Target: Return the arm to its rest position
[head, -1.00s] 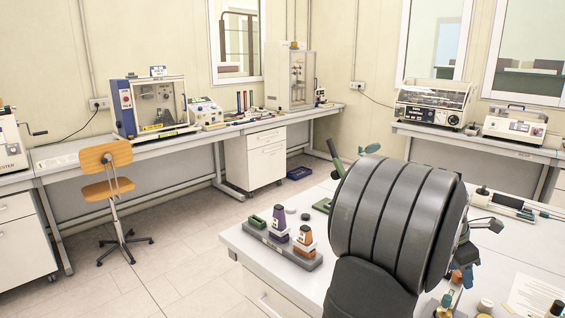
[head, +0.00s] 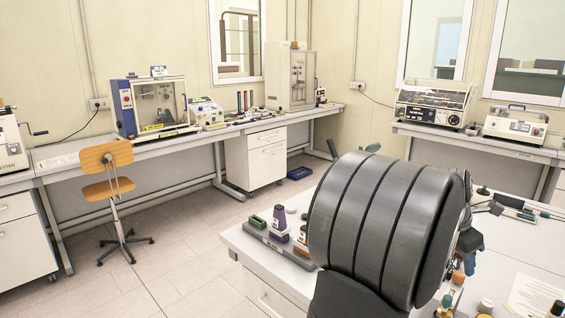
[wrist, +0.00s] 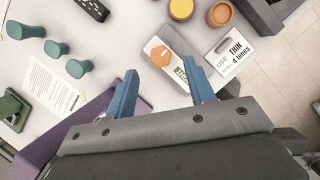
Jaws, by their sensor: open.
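My gripper (wrist: 160,87) shows in the wrist view with its two blue fingers spread apart. Nothing is held between them. Beyond the fingertips a pale block with an orange top and a green label (wrist: 172,60) lies on the white table (wrist: 120,40); it appears apart from the fingers. In the head view my large dark arm covers the middle of the near table (head: 525,262), and the fingertips cannot be made out there.
In the wrist view, green pieces (wrist: 55,48), a paper sheet (wrist: 50,85), a yellow jar (wrist: 181,9), an orange jar (wrist: 221,14) and a printed card (wrist: 233,48) surround the gripper. In the head view, a bottle rack (head: 280,245) stands left of my arm.

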